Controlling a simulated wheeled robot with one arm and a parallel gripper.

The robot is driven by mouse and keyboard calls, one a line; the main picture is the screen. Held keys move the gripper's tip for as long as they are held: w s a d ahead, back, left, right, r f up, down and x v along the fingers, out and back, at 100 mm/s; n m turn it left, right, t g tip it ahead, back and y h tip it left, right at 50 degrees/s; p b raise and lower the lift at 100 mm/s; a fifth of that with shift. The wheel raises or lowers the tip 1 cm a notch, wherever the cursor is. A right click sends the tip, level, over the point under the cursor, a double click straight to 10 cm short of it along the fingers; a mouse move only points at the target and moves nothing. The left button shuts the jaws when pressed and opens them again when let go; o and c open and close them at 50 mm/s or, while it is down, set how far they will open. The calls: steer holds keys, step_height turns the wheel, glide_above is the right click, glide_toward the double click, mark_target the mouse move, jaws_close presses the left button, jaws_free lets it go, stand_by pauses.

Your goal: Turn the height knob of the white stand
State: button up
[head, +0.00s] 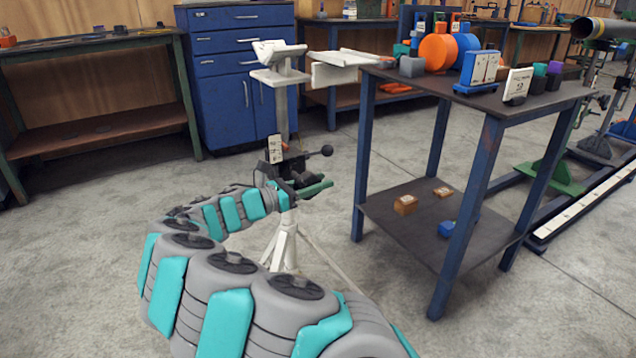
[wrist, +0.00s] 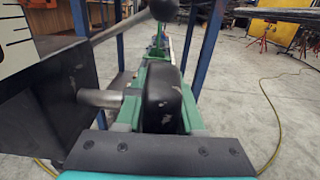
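The white stand (head: 284,115) has a V-shaped head on an upright post and splayed legs. A black clamp block with a white scale plate (head: 275,149) sits on its post; the block (wrist: 60,85) fills the left of the wrist view. A lever with a black ball end (head: 326,150) sticks out to the right; its ball (wrist: 165,8) is at the wrist view's top. My gripper (head: 318,188) is beside the post, below the lever. In the wrist view, a rounded black knob (wrist: 165,95) on a metal shaft lies between my green fingers. Finger contact is unclear.
A blue-legged table (head: 480,97) stands close on the right, with orange discs (head: 437,52) and small blocks on top. A blue drawer cabinet (head: 225,105) and a workbench (head: 90,135) stand behind. A pipe (head: 603,28) is at far right. The front floor is open.

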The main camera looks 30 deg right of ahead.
jaws_close()
steer(key=shift+r+y+p, duration=0.1)
steer(key=shift+y+p, duration=0.2)
steer(key=shift+p, duration=0.55)
